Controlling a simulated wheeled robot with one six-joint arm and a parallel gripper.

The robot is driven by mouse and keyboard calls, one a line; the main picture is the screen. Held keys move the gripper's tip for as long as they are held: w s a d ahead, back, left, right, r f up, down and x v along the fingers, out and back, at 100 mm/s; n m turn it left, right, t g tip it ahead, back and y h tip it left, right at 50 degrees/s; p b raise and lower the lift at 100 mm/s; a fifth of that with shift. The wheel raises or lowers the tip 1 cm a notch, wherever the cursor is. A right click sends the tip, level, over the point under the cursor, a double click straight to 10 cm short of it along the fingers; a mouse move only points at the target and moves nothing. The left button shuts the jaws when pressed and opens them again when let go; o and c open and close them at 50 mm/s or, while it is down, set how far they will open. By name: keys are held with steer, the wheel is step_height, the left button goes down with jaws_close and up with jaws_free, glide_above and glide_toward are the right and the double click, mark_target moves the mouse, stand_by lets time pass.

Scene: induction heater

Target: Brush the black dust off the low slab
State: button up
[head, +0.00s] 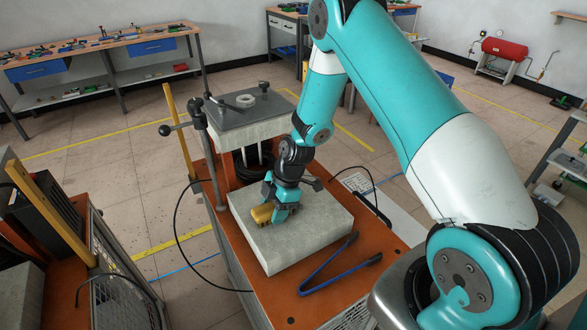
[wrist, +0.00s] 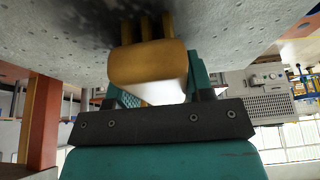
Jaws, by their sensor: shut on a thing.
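The low slab (head: 310,232) is a pale grey, thick square block lying flat on an orange cart top. My gripper (head: 279,207) points down over the slab's left part and is shut on a yellow-brown brush (head: 262,214). The wrist view shows the brush (wrist: 150,66) between the fingers, its far end against or very near the speckled slab surface (wrist: 230,25). Black dust (wrist: 92,22) darkens the slab around the brush there.
Blue-handled tongs (head: 328,266) lie on the orange cart top (head: 285,302) in front of the slab. Behind the slab stands a press-like fixture with a grey top plate (head: 240,108). A black cable (head: 178,225) loops off the cart's left side. A workbench (head: 110,50) is far left.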

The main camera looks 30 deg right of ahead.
mark_target(265, 209)
steer(key=shift+a, duration=0.8)
steer(key=shift+a+r, duration=0.2)
step_height(265, 209, up, 3)
steer(key=shift+d+f+p, duration=0.1)
steer(key=shift+f+p, duration=0.1)
steer(key=shift+p, duration=0.55)
steer(key=shift+r+p, duration=1.45)
steer(key=shift+r, duration=1.05)
